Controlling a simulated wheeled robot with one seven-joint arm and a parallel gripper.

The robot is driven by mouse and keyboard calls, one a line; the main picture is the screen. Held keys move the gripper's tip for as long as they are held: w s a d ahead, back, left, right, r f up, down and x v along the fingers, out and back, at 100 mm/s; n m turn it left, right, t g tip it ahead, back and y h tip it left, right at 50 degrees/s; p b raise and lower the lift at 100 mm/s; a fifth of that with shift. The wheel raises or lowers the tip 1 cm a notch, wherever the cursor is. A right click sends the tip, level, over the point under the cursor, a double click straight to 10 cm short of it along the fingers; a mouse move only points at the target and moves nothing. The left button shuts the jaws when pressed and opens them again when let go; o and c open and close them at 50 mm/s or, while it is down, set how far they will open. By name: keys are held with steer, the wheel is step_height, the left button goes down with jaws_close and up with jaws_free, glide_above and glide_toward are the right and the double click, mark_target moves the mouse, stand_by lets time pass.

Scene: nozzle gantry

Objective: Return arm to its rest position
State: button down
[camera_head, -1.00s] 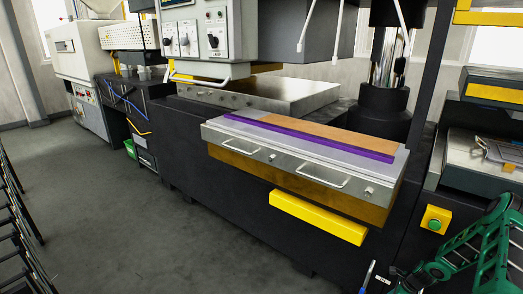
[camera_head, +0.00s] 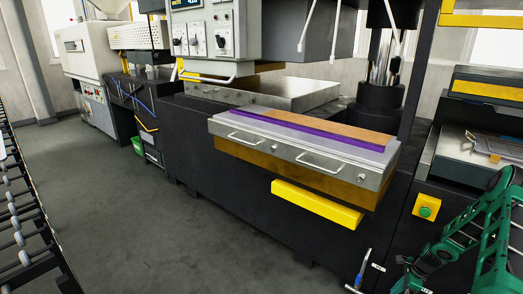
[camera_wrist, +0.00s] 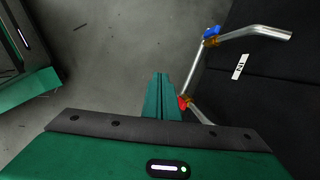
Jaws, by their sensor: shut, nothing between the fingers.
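My gripper (camera_wrist: 159,90) shows in the wrist view as green fingers pressed together, shut and empty, pointing down over the grey floor. My green arm (camera_head: 480,245) is folded at the lower right of the head view; the fingertips cannot be made out there. A bent metal pipe (camera_wrist: 194,72) with a blue valve handle (camera_wrist: 212,32) and a red one (camera_wrist: 183,103) is close to the right of the fingers in the wrist view. Whether they touch cannot be told.
The pipe (camera_head: 364,267) stands at the machine's dark front, near my arm. A steel drawer-like block (camera_head: 300,155) and a yellow bar (camera_head: 316,204) stick out from the machine. A roller rack (camera_head: 40,235) stands left; the floor between is open.

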steer(key=s+a+r+n+g+h, duration=0.1)
steer(key=s+a+r+n, duration=0.15)
steer(key=r, duration=0.95)
steer(key=s+a+r+n+h, duration=0.1)
steer(key=s+r+n, duration=0.3)
steer(key=r, duration=0.8)
steer(key=s+a+r+n+g+h, duration=0.1)
steer(key=s+a+r+n, duration=0.15)
steer(key=r, duration=1.05)
steer(key=s+a+r+n, duration=0.4)
steer(key=s+a+r, duration=0.2)
steer(key=s, duration=0.6)
steer(key=s+a+r+n+y, duration=0.1)
steer(key=s+a+r+n, duration=0.3)
steer(key=s+a+r, duration=0.3)
steer(key=s, duration=0.5)
steer(key=shift+r+n, duration=0.3)
steer(key=shift+r, duration=0.05)
